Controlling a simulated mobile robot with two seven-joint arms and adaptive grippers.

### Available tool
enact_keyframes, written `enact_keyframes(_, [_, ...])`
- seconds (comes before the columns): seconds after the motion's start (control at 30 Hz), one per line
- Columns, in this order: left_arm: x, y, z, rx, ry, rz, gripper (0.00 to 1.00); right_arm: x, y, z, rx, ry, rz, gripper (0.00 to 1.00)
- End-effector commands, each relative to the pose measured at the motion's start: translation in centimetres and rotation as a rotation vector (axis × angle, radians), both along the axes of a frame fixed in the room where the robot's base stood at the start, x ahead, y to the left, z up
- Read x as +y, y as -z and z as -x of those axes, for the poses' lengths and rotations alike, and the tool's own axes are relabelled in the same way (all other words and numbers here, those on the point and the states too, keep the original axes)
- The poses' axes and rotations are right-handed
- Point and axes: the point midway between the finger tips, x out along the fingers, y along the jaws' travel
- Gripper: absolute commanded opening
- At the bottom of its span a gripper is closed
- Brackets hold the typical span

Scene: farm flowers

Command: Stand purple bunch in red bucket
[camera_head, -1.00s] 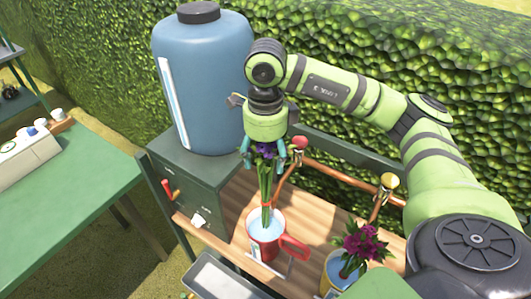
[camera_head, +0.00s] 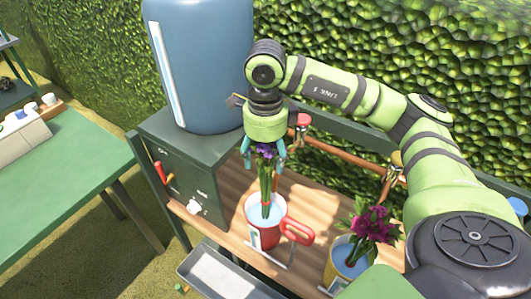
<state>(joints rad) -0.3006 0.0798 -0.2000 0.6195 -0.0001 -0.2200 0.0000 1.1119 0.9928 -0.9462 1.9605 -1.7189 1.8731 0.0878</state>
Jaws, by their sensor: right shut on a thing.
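The purple bunch (camera_head: 265,178) has small purple flowers at the top and long green stems with a red band low down. It hangs upright, with its lower stems inside the mouth of the red bucket (camera_head: 266,236). The bucket holds pale blue water and has a red handle on its right. My right gripper (camera_head: 263,160) comes from above and is shut on the purple bunch near its flowers. Whether the stem ends touch the bucket's bottom is hidden. My left gripper is not in view.
A yellow bucket (camera_head: 337,277) with a magenta bunch (camera_head: 373,224) stands to the right on the wooden bench (camera_head: 322,200). A blue tank (camera_head: 205,70) on a green cabinet is at the left. Copper pipes with taps run behind. A grey tray (camera_head: 222,278) is in front.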

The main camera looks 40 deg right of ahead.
Motion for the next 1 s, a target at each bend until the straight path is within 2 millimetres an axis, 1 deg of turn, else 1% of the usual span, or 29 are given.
enact_keyframes(0.03, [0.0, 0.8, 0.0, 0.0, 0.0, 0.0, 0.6, 0.0, 0.8, 0.0, -0.001, 0.0, 0.0, 0.06])
enact_keyframes(0.5, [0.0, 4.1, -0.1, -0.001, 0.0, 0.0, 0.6, 0.0, 4.4, 0.0, -0.001, 0.0, 0.0, 0.06])
enact_keyframes(0.7, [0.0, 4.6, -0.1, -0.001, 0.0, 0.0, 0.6, 0.0, 5.0, 0.0, -0.002, 0.0, -0.001, 0.06])
enact_keyframes(0.97, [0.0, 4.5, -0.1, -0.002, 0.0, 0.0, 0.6, 0.0, 5.0, 0.0, -0.001, 0.0, -0.001, 0.06])
enact_keyframes(1.0, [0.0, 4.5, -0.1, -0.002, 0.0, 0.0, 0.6, 0.0, 5.0, 0.0, -0.001, 0.0, -0.001, 0.73])
